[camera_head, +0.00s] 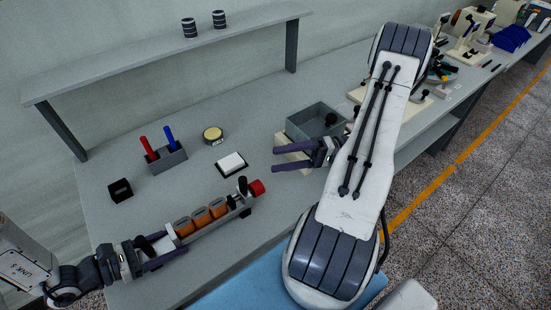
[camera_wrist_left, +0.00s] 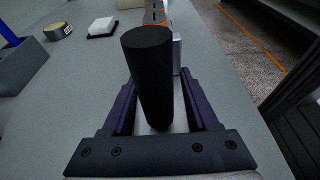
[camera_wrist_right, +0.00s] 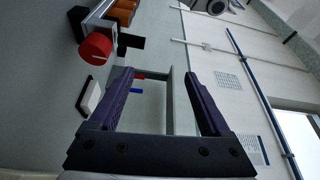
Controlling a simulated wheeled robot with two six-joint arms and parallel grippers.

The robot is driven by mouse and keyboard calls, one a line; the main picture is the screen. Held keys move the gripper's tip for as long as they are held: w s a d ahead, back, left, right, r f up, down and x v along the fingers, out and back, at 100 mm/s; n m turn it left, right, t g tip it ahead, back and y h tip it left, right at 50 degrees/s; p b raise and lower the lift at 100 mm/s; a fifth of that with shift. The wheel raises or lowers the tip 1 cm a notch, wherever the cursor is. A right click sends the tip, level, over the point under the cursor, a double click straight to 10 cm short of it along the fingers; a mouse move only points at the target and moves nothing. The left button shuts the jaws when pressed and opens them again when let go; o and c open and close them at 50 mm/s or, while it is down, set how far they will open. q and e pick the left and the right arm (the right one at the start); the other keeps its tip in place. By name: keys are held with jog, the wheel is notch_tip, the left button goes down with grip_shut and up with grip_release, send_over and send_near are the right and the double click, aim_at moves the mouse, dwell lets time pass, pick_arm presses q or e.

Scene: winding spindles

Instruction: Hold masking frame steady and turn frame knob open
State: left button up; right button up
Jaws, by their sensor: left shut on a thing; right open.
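The masking frame (camera_head: 220,220) is a long grey frame holding several orange-brown pieces in a row, on the front left of the table. Its red frame knob (camera_head: 257,187) is at its right end; the red knob also shows at upper left in the right wrist view (camera_wrist_right: 95,47). My left gripper (camera_head: 163,250) is shut on the frame's left end, by a black upright handle (camera_wrist_left: 150,75) that stands between its fingers in the left wrist view. My right gripper (camera_head: 260,172) is open and empty, its fingers pointing left, above and to the right of the red knob, apart from it.
A white pad (camera_head: 231,162), a yellow-topped roll (camera_head: 213,135), a holder (camera_head: 168,159) with red and blue sticks, and a black block (camera_head: 120,190) lie behind the frame. A grey bin (camera_head: 305,123) stands behind my right gripper. A shelf (camera_head: 150,58) spans the back.

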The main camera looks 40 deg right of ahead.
aim_at(260, 186)
jog(key=d+f, duration=0.1)
jog(key=d, duration=0.5)
jog(key=shift+s+d+f, duration=0.35)
jog(key=shift+s+d, duration=0.05)
jog(key=shift+s, duration=0.05)
jog(key=w+a+r+m+g+h, duration=0.1)
jog(key=a+r+m+g+h, duration=0.15)
jog(key=a+m, duration=0.55)
jog(key=f, duration=0.2)
jog(key=d+f+m, duration=0.1)
jog(key=f, duration=0.2)
jog(key=d+f+m, duration=0.1)
jog(key=f, duration=0.2)
jog(key=shift+w+d+h, duration=0.15)
jog(key=shift+h, duration=0.2)
jog(key=x, duration=0.7)
jog(key=shift+a+f, duration=0.15)
jog(key=shift+a, duration=0.1)
jog(key=shift+c, duration=0.3)
